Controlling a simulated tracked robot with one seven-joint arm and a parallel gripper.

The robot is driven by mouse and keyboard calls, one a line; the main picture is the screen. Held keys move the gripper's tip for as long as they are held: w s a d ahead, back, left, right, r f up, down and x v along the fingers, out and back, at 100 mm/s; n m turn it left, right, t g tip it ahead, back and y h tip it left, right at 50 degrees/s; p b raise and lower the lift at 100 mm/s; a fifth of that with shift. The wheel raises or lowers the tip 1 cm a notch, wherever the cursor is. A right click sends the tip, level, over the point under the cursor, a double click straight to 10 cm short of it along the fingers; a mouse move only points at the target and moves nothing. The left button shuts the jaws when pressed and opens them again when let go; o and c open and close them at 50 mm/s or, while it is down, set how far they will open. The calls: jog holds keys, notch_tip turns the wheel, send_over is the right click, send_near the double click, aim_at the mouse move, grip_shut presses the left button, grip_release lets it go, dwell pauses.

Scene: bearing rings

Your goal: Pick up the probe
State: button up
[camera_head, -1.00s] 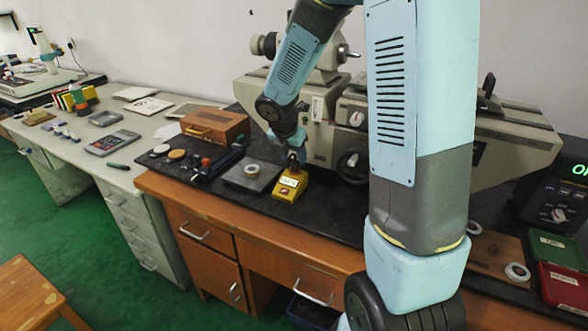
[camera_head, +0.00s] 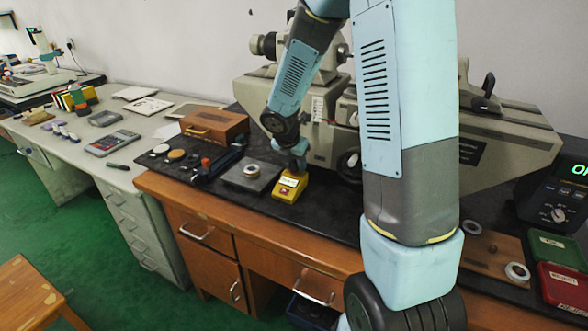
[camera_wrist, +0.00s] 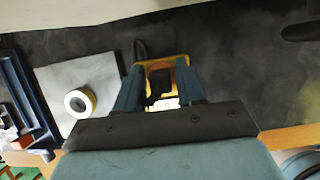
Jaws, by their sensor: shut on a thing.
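A yellow stand (camera_head: 289,188) with a small lit display sits on the black bench mat, in front of the grey machine. It also shows in the wrist view (camera_wrist: 181,62). The probe (camera_wrist: 160,84) looks like a dark piece at the stand, between my fingers. My gripper (camera_wrist: 160,95) is shut on it, with one finger on each side. In the head view my gripper (camera_head: 297,166) is right over the stand's back end and hides the probe. I cannot tell whether the probe still touches the stand.
A bearing ring (camera_head: 251,169) lies on a grey plate (camera_head: 236,178) left of the stand. A dark blue fixture (camera_head: 215,165) and a wooden box (camera_head: 214,124) are further left. The large grey machine (camera_head: 520,130) stands close behind. Free mat lies right of the stand.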

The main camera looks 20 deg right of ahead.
jog(key=shift+c, duration=0.7)
